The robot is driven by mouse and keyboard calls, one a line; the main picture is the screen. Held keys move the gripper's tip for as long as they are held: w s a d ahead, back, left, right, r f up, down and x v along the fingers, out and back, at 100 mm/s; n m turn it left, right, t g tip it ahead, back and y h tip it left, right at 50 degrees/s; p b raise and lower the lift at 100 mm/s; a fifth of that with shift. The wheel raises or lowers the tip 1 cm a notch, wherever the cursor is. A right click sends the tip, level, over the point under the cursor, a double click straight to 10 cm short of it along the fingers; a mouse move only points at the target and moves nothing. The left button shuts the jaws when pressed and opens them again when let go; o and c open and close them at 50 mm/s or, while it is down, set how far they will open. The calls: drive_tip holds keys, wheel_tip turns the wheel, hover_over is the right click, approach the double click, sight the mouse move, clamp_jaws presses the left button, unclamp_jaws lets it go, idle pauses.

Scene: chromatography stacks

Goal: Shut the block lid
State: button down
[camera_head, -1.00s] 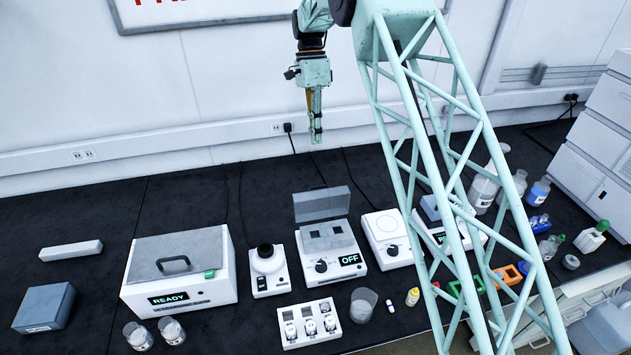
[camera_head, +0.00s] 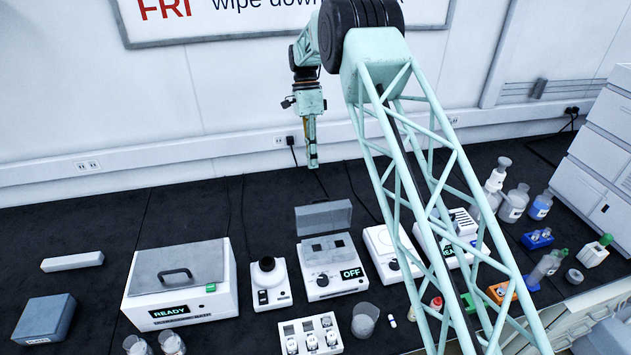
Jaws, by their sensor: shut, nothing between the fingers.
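The block heater (camera_head: 332,281) stands mid-bench, a white unit with a dark knob and a display reading OFF. Its grey lid (camera_head: 324,216) is hinged at the back and stands raised, with the block's two dark square openings uncovered in front of it. My gripper (camera_head: 313,163) points down, shut and empty. In the picture it is above the raised lid, apart from it and seemingly behind or over the back of the bench.
A white box reading READY (camera_head: 172,307) and a small dark-topped device (camera_head: 268,283) stand to the left. A white round-plate device (camera_head: 388,250) is close on the right. A white vial rack (camera_head: 310,335) and a beaker (camera_head: 365,320) are in front.

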sight(317, 201)
drive_tip(key=x, duration=0.3)
drive_tip(key=s+x, duration=0.1)
drive_tip(key=x, duration=0.3)
drive_tip(key=s+x, duration=0.1)
drive_tip(key=x, duration=0.2)
drive_tip(key=shift+d+r, duration=0.2)
drive_tip(key=shift+s+d+f, duration=0.1)
drive_tip(key=shift+s+d, duration=0.15)
drive_tip(key=shift+s, duration=0.6)
